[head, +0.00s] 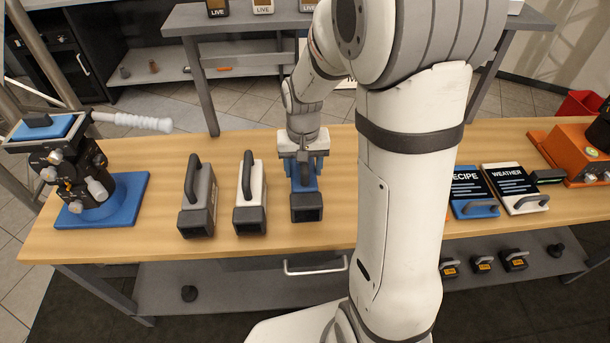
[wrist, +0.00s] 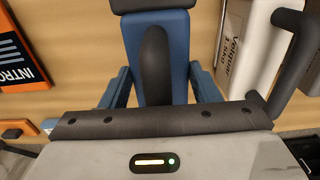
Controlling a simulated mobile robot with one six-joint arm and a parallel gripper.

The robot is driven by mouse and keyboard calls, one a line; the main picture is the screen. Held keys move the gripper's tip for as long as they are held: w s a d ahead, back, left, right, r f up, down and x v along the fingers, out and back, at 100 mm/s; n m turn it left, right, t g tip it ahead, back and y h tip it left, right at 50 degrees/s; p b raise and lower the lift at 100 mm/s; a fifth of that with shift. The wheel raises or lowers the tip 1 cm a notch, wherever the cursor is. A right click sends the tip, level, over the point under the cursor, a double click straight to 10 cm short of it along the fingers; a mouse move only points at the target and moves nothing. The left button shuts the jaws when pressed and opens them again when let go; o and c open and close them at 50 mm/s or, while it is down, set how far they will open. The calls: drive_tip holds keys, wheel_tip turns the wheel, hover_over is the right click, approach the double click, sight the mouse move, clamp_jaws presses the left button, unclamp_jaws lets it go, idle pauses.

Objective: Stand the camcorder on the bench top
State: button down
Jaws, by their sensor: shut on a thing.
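A blue camcorder (head: 306,205) with a dark front hood is in the middle of the bench top (head: 150,250). My gripper (head: 303,172) is above and behind it, shut on it. In the wrist view, the blue camcorder (wrist: 179,60) lies between my two blue fingers, with its dark handle running along its top. It looks upright. I cannot tell whether its base touches the bench. A white camcorder (head: 250,207) and a grey camcorder (head: 198,208) stand upright to its left.
Recipe (head: 472,192) and weather (head: 515,187) slates lie to the right, before an orange case (head: 570,155). The white camcorder is close beside the held one. Bare wood shows in front.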

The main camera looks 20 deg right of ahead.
drive_tip(key=shift+f, duration=1.7)
drive_tip(key=shift+f, duration=0.15)
drive_tip(key=shift+c, duration=2.4)
unclamp_jaws()
drive_tip(key=shift+s, duration=0.1)
